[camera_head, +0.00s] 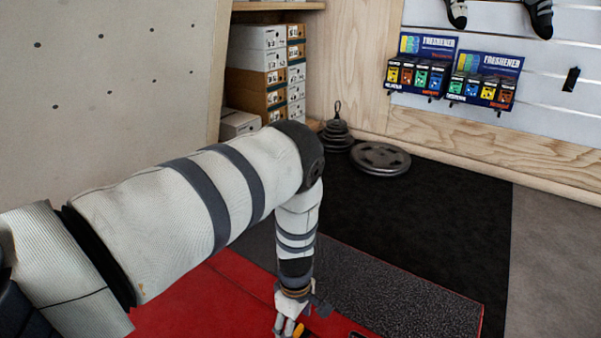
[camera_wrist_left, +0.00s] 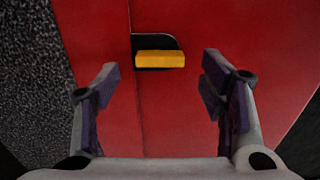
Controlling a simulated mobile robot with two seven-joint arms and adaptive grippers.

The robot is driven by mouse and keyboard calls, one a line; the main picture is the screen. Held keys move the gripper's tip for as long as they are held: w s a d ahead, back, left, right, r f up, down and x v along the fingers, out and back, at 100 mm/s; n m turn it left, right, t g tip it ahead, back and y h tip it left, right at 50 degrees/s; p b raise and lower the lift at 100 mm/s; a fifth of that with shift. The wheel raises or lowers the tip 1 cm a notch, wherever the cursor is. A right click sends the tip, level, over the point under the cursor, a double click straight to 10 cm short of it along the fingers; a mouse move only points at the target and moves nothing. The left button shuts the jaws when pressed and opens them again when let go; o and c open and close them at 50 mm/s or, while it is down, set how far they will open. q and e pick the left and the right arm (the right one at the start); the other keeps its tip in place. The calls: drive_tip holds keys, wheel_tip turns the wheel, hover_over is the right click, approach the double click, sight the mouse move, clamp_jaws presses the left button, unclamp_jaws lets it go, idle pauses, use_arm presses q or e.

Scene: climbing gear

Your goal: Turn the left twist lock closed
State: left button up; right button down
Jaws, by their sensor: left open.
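The left twist lock (camera_wrist_left: 160,58) is a yellow bar on a black recessed plate, set in a red surface (camera_wrist_left: 220,30). In the left wrist view it lies crosswise at upper centre, just right of a seam. My left gripper (camera_wrist_left: 160,82) is open, its two fingers spread to either side of the lock, with nothing between them. The lock appears beyond the fingertips, apart from them. In the head view my left gripper (camera_head: 287,325) points down at the bottom edge, with a small yellow patch (camera_head: 298,330) beside it. My right gripper is out of view.
A speckled dark grey panel (camera_head: 400,300) adjoins the red surface (camera_head: 190,305). Weight plates (camera_head: 380,158) lie on the black floor mat (camera_head: 420,220). Shelved boxes (camera_head: 258,80) and a wall display of fresheners (camera_head: 425,70) stand at the back.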

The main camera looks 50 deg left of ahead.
sight(296, 332)
use_arm(q)
wheel_tip(296, 332, down, 3)
drive_tip(key=shift+f+b, duration=0.15)
drive_tip(key=shift+b, duration=0.3)
drive_tip(key=shift+c, duration=0.2)
drive_tip(key=c, duration=1.1)
